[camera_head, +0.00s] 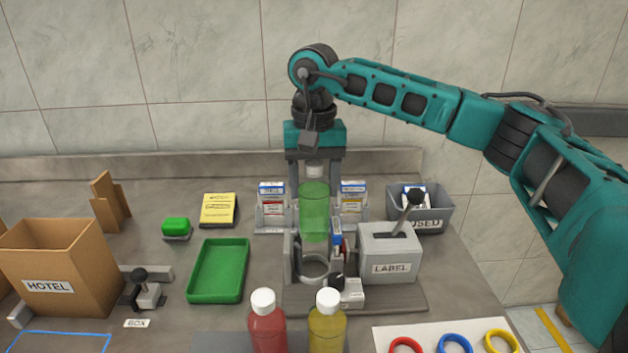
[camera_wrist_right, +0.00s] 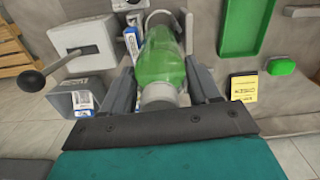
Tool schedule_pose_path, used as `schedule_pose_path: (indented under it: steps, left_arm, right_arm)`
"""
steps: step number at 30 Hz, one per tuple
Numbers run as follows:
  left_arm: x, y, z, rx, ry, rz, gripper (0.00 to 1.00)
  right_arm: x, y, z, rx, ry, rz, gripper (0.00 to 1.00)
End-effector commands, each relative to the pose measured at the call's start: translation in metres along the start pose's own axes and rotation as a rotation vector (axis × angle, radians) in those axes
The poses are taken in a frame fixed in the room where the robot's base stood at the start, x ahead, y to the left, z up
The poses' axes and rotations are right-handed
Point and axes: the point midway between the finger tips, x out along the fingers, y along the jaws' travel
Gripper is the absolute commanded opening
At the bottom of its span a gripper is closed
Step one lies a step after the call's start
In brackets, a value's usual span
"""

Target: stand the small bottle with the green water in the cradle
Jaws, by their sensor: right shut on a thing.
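The small bottle with the green water (camera_head: 314,210) hangs upright under my right gripper (camera_head: 314,172), which is shut on its pale capped top. In the right wrist view the bottle (camera_wrist_right: 164,55) lies between the two fingers of the gripper (camera_wrist_right: 158,92). The cradle (camera_head: 315,281), a grey stand with a ring, is directly below the bottle in the head view. The bottle's lower end shows just above the ring; whether it touches any part of the cradle I cannot tell. My left gripper is not in view.
A grey LABEL box with a lever (camera_head: 388,251) stands close right of the cradle. Small cartons in holders (camera_head: 271,205) flank the bottle behind. A green tray (camera_head: 218,271) lies left. Red (camera_head: 267,326) and yellow (camera_head: 327,328) bottles stand in front. A cardboard HOTEL box (camera_head: 58,262) is far left.

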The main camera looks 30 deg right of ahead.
Motion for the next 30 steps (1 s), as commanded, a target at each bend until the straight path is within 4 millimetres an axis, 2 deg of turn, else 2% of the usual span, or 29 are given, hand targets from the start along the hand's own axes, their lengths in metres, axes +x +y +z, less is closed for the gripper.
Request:
schedule_pose_path:
  steps: [15,30]
  left_arm:
    - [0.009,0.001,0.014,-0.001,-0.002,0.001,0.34]
    - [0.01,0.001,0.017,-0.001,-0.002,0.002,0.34]
  right_arm:
    - [0.024,0.0,0.0,0.0,0.001,-0.001,0.0]
    - [0.029,0.0,0.0,0.0,0.001,-0.001,0.0]
